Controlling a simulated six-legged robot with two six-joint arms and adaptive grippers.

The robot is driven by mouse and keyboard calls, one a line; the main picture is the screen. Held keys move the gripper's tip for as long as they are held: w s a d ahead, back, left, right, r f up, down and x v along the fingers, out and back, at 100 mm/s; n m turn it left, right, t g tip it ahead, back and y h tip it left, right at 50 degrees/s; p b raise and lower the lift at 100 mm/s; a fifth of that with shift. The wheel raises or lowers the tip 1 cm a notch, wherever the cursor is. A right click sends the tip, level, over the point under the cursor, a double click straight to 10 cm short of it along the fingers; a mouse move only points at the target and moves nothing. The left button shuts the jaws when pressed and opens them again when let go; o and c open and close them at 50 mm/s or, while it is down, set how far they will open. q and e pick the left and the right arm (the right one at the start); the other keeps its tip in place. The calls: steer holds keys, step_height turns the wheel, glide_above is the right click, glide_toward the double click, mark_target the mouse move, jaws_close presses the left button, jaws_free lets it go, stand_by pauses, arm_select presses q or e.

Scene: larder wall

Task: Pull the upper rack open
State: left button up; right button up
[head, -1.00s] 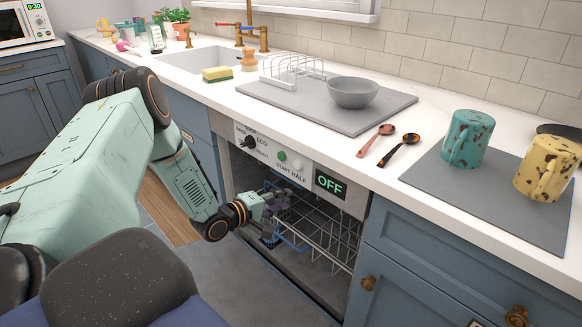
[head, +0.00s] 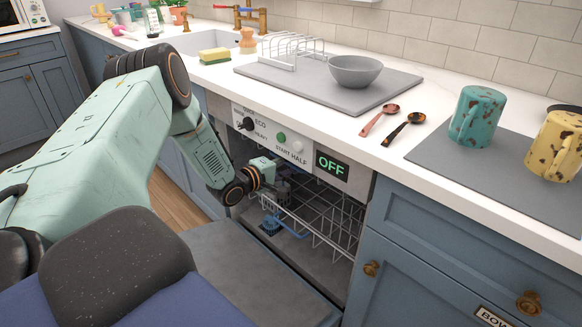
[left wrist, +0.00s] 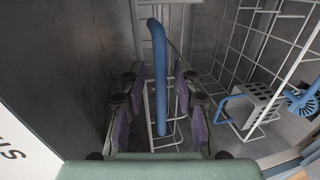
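The dishwasher stands open under the counter, its control panel (head: 290,140) reading OFF. The wire upper rack (head: 335,212) is inside, below the panel. My left gripper (head: 280,190) reaches into the opening just under the panel, and its fingers are partly hidden in shadow. In the left wrist view the left gripper (left wrist: 160,110) has its purple-padded fingers apart, one pair on each side of a blue handle bar (left wrist: 158,75). Gaps show between the bar and the pads. My right gripper is not in view.
The lowered dishwasher door (head: 250,268) lies in front of the opening. A drawer cabinet (head: 450,235) borders it on the right. Above, the counter holds a grey bowl (head: 356,71), two spoons, a teal mug (head: 478,117) and a yellow mug (head: 556,145). Blue parts (head: 271,225) show lower inside.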

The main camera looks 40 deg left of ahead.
arm_select(q)
steer(key=shift+w+a+f, duration=0.1)
steer(key=shift+a+f, duration=0.05)
steer(key=shift+c, duration=0.2)
steer(key=c, duration=0.3)
jaws_close()
